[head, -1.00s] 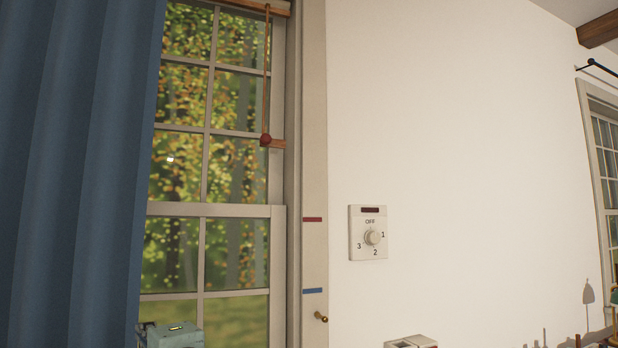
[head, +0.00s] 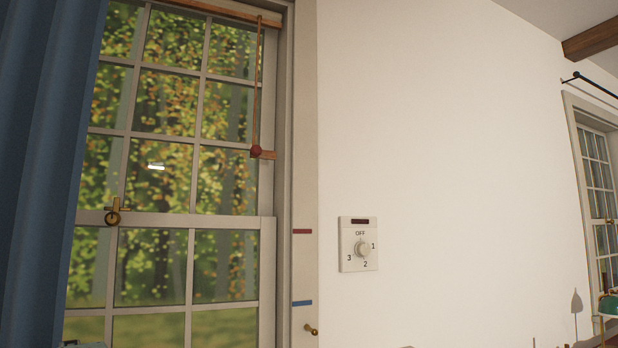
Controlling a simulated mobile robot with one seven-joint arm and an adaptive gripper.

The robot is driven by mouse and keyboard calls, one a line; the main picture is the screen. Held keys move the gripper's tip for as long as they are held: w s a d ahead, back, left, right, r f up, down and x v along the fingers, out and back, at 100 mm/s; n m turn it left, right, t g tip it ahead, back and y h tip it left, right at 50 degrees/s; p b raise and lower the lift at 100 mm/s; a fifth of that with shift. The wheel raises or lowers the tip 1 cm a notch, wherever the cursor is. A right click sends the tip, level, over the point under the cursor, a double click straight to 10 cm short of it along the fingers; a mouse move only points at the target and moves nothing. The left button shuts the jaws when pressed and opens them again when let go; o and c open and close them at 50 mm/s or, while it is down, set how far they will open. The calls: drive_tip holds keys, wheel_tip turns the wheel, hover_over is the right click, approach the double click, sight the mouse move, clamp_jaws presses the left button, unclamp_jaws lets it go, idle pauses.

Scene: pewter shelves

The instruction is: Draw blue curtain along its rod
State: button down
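The blue curtain (head: 38,180) hangs in folds at the left edge of the head view, its right edge slanting down over the left side of the window. Its rod and top are out of view. The tall window (head: 170,180) shows bare to the right of the curtain, with a brass latch (head: 113,213) on its middle rail. My gripper is not in view, so I cannot see whether it touches the curtain.
A red bead (head: 256,151) hangs on a cord at the window's right side. A dial plate (head: 359,244) is on the white wall, with a brass peg (head: 311,330) on the window frame. A second window (head: 600,190) is at far right.

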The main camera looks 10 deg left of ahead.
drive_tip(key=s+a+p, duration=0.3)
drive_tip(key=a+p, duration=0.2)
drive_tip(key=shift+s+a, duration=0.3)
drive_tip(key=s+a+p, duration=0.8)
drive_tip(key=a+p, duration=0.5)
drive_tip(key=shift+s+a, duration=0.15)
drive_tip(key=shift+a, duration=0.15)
